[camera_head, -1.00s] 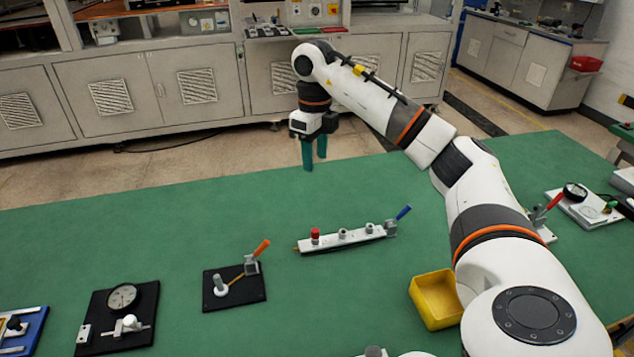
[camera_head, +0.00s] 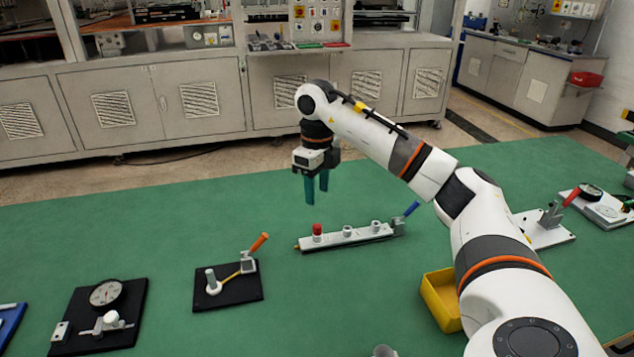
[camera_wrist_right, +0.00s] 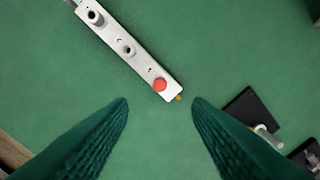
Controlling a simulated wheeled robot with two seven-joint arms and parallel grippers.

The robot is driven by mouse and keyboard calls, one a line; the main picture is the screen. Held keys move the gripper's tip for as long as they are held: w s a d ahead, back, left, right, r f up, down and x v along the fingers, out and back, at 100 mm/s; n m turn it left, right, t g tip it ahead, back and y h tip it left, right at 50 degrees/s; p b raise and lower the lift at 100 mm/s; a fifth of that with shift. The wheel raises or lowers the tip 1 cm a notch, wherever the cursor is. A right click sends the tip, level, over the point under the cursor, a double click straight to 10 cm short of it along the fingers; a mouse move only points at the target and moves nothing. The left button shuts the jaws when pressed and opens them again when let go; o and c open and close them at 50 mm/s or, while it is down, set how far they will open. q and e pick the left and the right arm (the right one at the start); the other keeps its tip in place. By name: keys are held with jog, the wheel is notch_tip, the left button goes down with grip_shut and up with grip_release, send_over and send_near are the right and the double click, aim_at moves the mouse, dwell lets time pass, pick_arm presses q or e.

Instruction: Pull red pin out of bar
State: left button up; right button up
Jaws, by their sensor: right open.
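The red pin (camera_head: 317,230) stands upright in the left end of the white bar (camera_head: 333,240), which lies on the green table. Only the pin's red head shows. In the right wrist view the red pin (camera_wrist_right: 160,85) is at the near end of the bar (camera_wrist_right: 135,55), beyond and between my fingertips. My right gripper (camera_head: 316,200) points down with green fingers, above the table and close to the pin, not touching it. Its fingers (camera_wrist_right: 160,103) are spread wide and empty. My left gripper is not in view.
Two grey bushings stand along the bar, with a blue-handled clamp (camera_head: 411,208) at its right end. An orange-handled clamp (camera_head: 259,242) on a black plate (camera_head: 230,293) is to the left. A yellow bin (camera_head: 441,301) sits right, beside my arm. A dial gauge (camera_head: 106,293) is far left.

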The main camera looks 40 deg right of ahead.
aim_at(317, 225)
notch_tip(317, 225, down, 10)
jog(key=shift+r, duration=0.1)
dwell(0.4)
grip_shut()
